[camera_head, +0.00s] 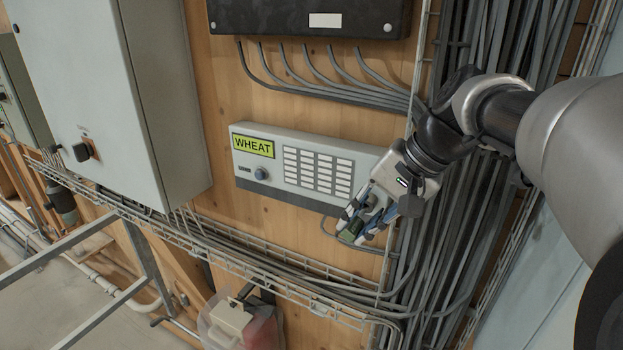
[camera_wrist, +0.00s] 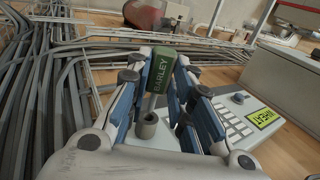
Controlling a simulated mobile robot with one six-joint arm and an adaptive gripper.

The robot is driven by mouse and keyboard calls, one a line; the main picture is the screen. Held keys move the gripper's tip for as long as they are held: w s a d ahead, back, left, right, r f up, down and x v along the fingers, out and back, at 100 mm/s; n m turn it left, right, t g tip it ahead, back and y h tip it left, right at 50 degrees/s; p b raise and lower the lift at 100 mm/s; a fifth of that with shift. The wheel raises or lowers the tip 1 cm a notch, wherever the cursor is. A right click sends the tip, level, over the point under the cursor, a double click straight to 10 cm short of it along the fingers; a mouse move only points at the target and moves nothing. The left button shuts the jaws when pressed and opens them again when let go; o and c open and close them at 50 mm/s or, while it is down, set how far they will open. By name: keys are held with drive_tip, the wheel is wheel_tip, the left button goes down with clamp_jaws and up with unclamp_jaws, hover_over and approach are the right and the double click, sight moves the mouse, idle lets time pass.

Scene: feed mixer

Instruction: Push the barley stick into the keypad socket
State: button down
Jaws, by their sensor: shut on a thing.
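The keypad (camera_head: 300,168) is a pale grey wall panel with a yellow WHEAT label, rows of white keys and a round knob. My gripper (camera_head: 357,226) is at its lower right end, shut on the green barley stick (camera_wrist: 162,72), which also shows in the head view (camera_head: 350,232). In the wrist view the stick reads BARLEY, and its narrow grey end points toward a round grey socket (camera_wrist: 147,124) on the keypad. The stick's end looks close to the socket opening, apart from it. My fingers hide part of the keypad's right end.
Thick grey cable bundles (camera_head: 440,240) run down beside the keypad on the right. A wire cable tray (camera_head: 260,265) passes below. A large grey cabinet (camera_head: 110,90) juts out at left, and a dark box (camera_head: 310,15) hangs above.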

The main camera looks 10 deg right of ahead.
sight(362, 214)
drive_tip(key=shift+w+d+p, duration=0.6)
drive_tip(key=shift+w+p, duration=0.05)
drive_tip(key=shift+w, duration=0.2)
drive_tip(key=shift+w+d+p, duration=0.55)
drive_tip(key=shift+w+p, duration=0.05)
drive_tip(key=shift+w, duration=0.2)
idle(2.3)
drive_tip(key=c, duration=1.4)
unclamp_jaws()
drive_tip(key=shift+o, duration=0.3)
drive_tip(key=v, duration=1.2)
drive_tip(key=s+a+f+n+h+b, duration=0.1)
drive_tip(key=s+f+b, duration=0.5)
drive_tip(key=f, duration=0.8)
drive_tip(key=s+a+f+n+h+b, duration=0.2)
drive_tip(key=s+f+b, duration=0.5)
drive_tip(key=f+b, duration=0.4)
drive_tip(key=s+a+f+n+t+h+b, duration=0.1)
drive_tip(key=s+a+f+n+b, duration=0.3)
drive_tip(key=f, duration=1.4)
drive_tip(key=s+a+b, duration=0.1)
drive_tip(key=s+b, duration=0.2)
drive_tip(key=b, duration=0.1)
drive_tip(key=shift+s+f+h+b, duration=0.2)
drive_tip(key=shift+f+h+b, duration=0.2)
